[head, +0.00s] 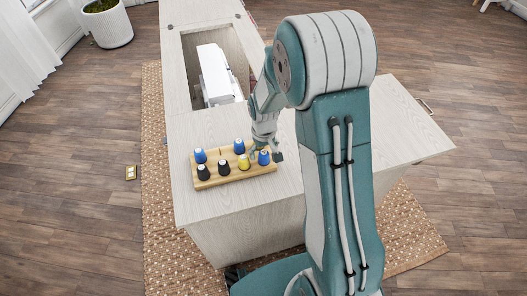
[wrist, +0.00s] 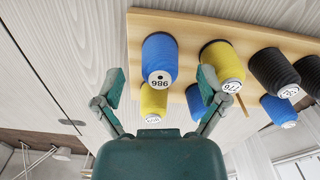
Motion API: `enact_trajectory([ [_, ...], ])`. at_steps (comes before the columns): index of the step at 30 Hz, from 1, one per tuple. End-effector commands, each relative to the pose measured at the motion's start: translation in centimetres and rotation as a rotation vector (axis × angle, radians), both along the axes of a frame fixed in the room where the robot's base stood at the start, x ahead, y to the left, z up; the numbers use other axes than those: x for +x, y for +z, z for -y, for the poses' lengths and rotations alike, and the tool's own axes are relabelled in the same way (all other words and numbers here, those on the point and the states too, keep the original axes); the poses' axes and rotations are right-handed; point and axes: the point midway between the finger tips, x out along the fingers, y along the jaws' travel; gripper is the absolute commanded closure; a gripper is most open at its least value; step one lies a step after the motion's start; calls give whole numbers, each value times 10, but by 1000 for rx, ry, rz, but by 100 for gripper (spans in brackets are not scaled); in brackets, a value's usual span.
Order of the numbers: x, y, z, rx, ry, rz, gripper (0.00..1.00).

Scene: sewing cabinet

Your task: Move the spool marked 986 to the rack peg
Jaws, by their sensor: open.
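The spool marked 986 (wrist: 160,52) is blue and stands on the wooden rack (wrist: 190,20). In the head view this spool (head: 263,158) is at the right end of the rack's near row. My gripper (wrist: 162,80) is open and empty, with its fingers on either side of the spool's label end in the wrist view. In the head view my gripper (head: 266,155) is at the spool; contact cannot be told. A bare rack peg (wrist: 242,104) shows in the far row, between two blue spools.
A yellow spool (wrist: 220,62) stands beside spool 986, another yellow spool (wrist: 153,100) behind it. Black spools (head: 203,172) and other blue spools (head: 200,156) fill more rack places. The cabinet top (head: 240,195) is clear in front. A white sewing machine (head: 215,75) sits in the recess behind.

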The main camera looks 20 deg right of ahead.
Motion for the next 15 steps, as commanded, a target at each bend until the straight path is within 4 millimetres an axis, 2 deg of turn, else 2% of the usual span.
enact_trajectory([
  [5,2,25,0,0,0,6,8],
  [15,2,94,-1,0,0,4,8],
])
